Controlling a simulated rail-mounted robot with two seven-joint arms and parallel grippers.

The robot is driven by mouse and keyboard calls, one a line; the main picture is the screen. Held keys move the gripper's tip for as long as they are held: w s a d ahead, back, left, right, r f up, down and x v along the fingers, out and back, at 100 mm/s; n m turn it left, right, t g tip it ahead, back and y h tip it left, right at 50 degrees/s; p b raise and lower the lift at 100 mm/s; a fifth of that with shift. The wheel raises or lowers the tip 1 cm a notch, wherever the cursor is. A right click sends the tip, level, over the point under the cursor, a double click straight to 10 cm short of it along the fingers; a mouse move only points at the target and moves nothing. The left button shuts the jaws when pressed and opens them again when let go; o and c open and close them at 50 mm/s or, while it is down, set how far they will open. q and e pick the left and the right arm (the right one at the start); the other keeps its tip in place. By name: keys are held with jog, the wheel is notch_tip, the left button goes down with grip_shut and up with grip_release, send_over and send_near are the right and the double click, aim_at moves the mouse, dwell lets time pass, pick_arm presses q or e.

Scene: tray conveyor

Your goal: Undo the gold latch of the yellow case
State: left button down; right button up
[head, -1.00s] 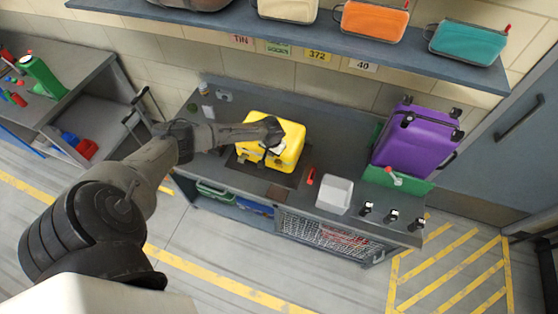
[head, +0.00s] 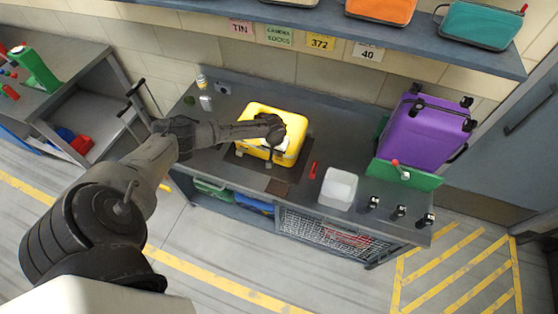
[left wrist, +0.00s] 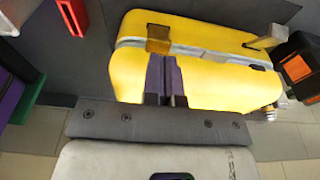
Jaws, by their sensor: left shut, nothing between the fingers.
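The yellow case (head: 262,113) lies on the grey workbench, under my left gripper (head: 274,139). In the left wrist view the case (left wrist: 215,85) fills the middle, with a pale seam band along it. A dark gold latch (left wrist: 158,38) sits across this band. A second, paler latch piece (left wrist: 264,38) sticks out at an angle near the case's right end. My left gripper (left wrist: 166,58) is shut and empty, its fingertips just below the gold latch in the picture. I cannot tell whether they touch it. My right gripper is not in view.
A red tool (head: 313,170) and a white open bin (head: 338,188) stand right of the case. A purple suitcase (head: 425,133) is at the bench's right end. Several dark clamp-like items line the front right edge. A shelf (head: 300,17) runs above the bench.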

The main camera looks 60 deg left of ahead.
pick_arm(q)
jog(key=f+b, duration=0.1)
jog(key=f, duration=0.1)
jog(key=f+b, duration=0.1)
jog(key=f, duration=0.1)
jog(key=shift+w+a+b, duration=0.2)
jog(key=shift+b, duration=0.1)
dwell(0.4)
jog(key=shift+f, duration=0.1)
